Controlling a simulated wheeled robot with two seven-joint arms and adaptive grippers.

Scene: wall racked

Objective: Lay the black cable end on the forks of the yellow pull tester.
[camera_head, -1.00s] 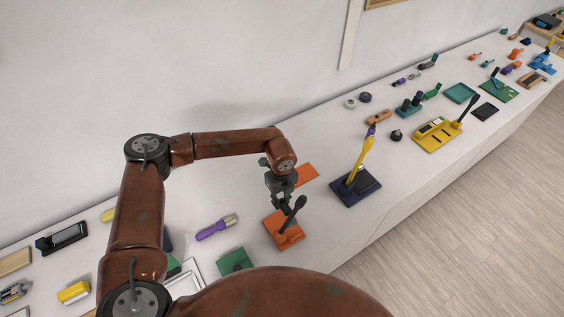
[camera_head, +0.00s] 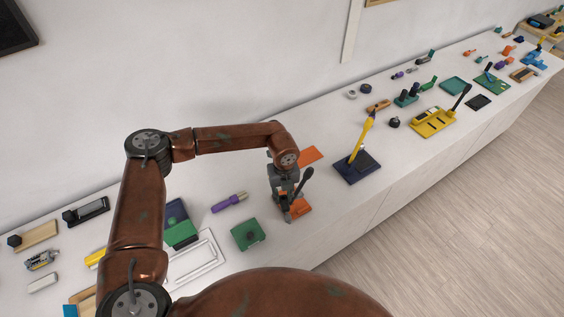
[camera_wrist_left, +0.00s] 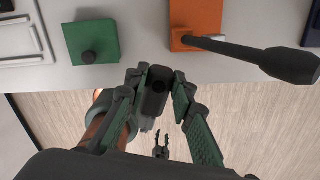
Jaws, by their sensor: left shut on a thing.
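The yellow pull tester, which I take to be the yellow board with a black lever (camera_head: 432,122), stands farther along the bench to the right. My left gripper (camera_head: 287,212) is well left of it, near an orange lever fixture. In the left wrist view my left gripper (camera_wrist_left: 157,92) is shut on a dark block-like piece (camera_wrist_left: 155,103), apparently the black cable end. The fingers hide its sides. The tester's forks are too small to make out. A small dark two-pronged shape low in the wrist view looks like my right gripper (camera_wrist_left: 162,140), open and empty over the floor.
The orange fixture (camera_wrist_left: 196,18) with its black lever is close to my left gripper. A green block (camera_wrist_left: 92,42) lies to its left. A dark blue board with a yellow lever (camera_head: 357,168) stands between the gripper and the yellow tester. Floor is clear in front of the bench.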

